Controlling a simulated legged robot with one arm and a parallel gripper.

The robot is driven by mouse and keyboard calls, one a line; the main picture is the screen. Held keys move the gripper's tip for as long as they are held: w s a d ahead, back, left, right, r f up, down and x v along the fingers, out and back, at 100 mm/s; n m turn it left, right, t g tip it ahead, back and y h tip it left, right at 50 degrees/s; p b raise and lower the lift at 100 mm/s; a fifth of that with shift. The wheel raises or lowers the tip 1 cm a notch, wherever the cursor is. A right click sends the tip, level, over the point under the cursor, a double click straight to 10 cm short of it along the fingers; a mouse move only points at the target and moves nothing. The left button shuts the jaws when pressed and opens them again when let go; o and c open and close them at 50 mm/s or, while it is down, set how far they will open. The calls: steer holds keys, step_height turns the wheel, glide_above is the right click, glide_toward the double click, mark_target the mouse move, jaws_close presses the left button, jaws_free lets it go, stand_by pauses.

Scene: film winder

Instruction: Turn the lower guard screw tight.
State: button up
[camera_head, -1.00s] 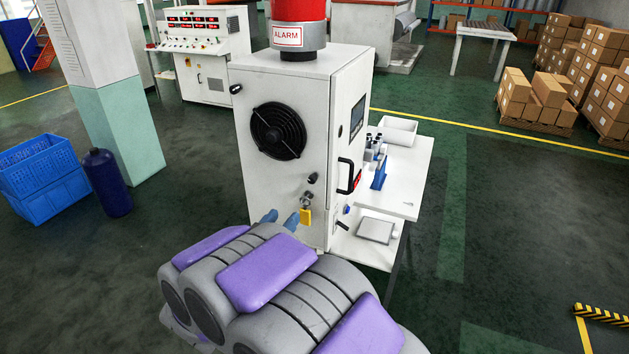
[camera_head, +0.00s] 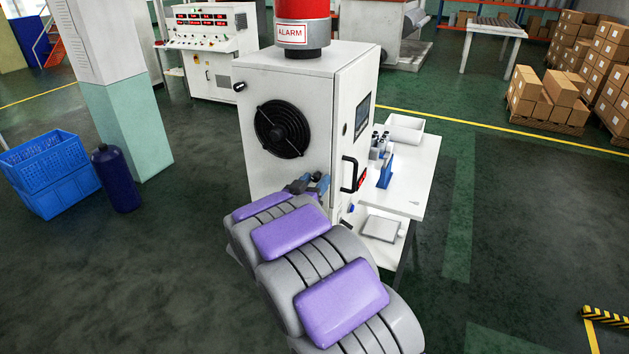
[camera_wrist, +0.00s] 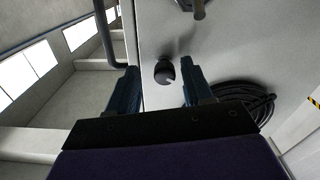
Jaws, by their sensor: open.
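A dark round screw head (camera_wrist: 164,72) on the pale cabinet face shows in the wrist view. I take it to be the lower guard screw. My gripper (camera_wrist: 159,80) is open, with one blue finger on each side of this screw in the picture. I see no finger touching it, and cannot tell the depth gap. In the head view, my gripper (camera_head: 314,182) is at the lower right of the cabinet's fan face, and the screw is hidden there. Another dark screw (camera_head: 240,87) sits at the upper left of that face.
The white cabinet (camera_head: 345,110) carries a black fan grille (camera_head: 282,129), a door handle (camera_head: 350,174) and a red alarm light (camera_head: 302,10). A metal fitting (camera_wrist: 198,8) is near the fingers. A white side table (camera_head: 418,180) stands right.

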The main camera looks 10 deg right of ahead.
steer(key=shift+w+d, duration=0.15)
steer(key=shift+w, duration=0.25)
steer(key=shift+a, duration=0.5)
steer(key=shift+c, duration=0.7)
steer(key=shift+d, duration=0.35)
steer(key=c, duration=0.4)
jaws_close()
